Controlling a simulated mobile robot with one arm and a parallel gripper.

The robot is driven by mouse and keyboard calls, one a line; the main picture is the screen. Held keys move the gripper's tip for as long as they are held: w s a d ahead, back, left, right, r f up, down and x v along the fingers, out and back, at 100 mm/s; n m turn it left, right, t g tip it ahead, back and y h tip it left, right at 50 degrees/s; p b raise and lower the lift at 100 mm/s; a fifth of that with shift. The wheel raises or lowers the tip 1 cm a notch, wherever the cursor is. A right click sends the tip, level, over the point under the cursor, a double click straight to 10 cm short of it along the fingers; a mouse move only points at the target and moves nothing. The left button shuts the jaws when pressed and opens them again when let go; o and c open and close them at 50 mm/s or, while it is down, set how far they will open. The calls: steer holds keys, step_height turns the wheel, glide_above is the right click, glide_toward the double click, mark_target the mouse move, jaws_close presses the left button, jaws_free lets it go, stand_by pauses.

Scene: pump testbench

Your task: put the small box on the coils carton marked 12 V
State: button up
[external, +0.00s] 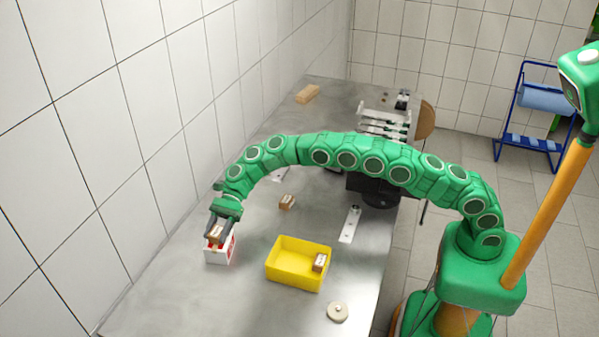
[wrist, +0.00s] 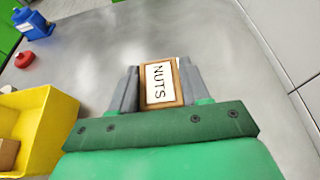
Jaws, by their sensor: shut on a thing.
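My gripper (external: 214,230) is shut on a small brown box (external: 216,235). The carton does not show in the wrist view.
A yellow bin (external: 290,280) with a small box (external: 320,262) inside stands to the right. Another small box (external: 287,202) lies on the steel bench behind it. A pale round disc (external: 338,311) lies near the front edge. The tiled wall is close on the left.

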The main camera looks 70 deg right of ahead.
steer(key=shift+f, duration=0.15)
steer(key=o, duration=1.1)
steer(key=shift+c, duration=0.2)
